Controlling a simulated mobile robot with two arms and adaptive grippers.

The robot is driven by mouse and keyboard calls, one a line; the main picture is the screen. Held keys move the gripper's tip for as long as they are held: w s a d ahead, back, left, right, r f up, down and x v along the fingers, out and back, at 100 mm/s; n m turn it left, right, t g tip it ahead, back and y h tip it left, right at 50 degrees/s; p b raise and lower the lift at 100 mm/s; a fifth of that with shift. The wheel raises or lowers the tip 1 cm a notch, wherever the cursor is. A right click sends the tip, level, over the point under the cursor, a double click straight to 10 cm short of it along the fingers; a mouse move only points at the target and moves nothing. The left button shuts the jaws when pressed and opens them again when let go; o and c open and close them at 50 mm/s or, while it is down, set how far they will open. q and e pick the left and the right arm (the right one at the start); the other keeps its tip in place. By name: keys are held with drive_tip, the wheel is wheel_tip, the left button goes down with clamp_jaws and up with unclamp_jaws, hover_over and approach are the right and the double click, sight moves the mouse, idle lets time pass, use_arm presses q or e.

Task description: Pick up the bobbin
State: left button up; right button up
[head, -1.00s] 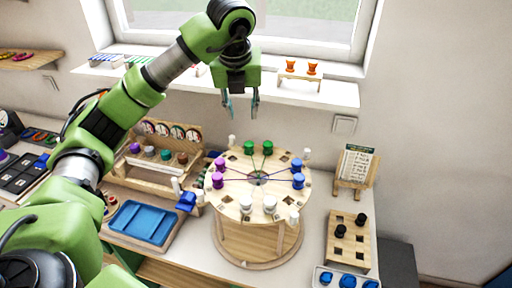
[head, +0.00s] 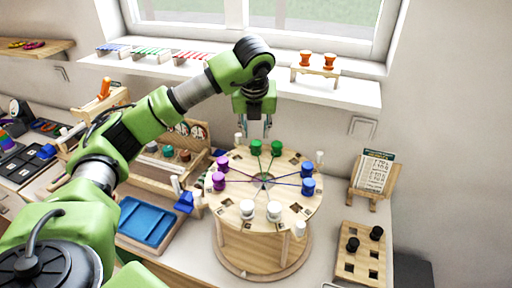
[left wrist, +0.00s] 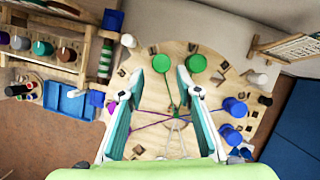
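Several coloured bobbins stand around the rim of a round wooden stand (head: 240,188), with threads running to its middle. Two are green: a left green bobbin (head: 256,147) and a right green bobbin (head: 276,148). Two purple bobbins (head: 219,181) are on the left, two blue bobbins (head: 308,186) on the right and two white bobbins (head: 274,211) in front. My left gripper (head: 256,129) is open and empty, pointing down above the stand's back edge near the green bobbins. Which bobbin is meant is unclear.
A wooden rack (head: 150,165) and a blue tray (head: 147,222) lie left of the stand. A square board with black bobbins (head: 362,266) and a card on an easel (head: 374,174) are on the right. Orange spools (head: 305,58) stand on the windowsill.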

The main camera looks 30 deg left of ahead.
sight(256, 143)
use_arm(q)
drive_tip(key=shift+x, duration=1)
drive_tip(key=p+x, duration=0.3)
drive_tip(key=x, duration=0.1)
drive_tip(key=shift+f, duration=0.3)
drive_tip(key=shift+w+f, duration=0.2)
drive_tip(key=shift+f, duration=0.25)
drive_tip(key=c, duration=0.9)
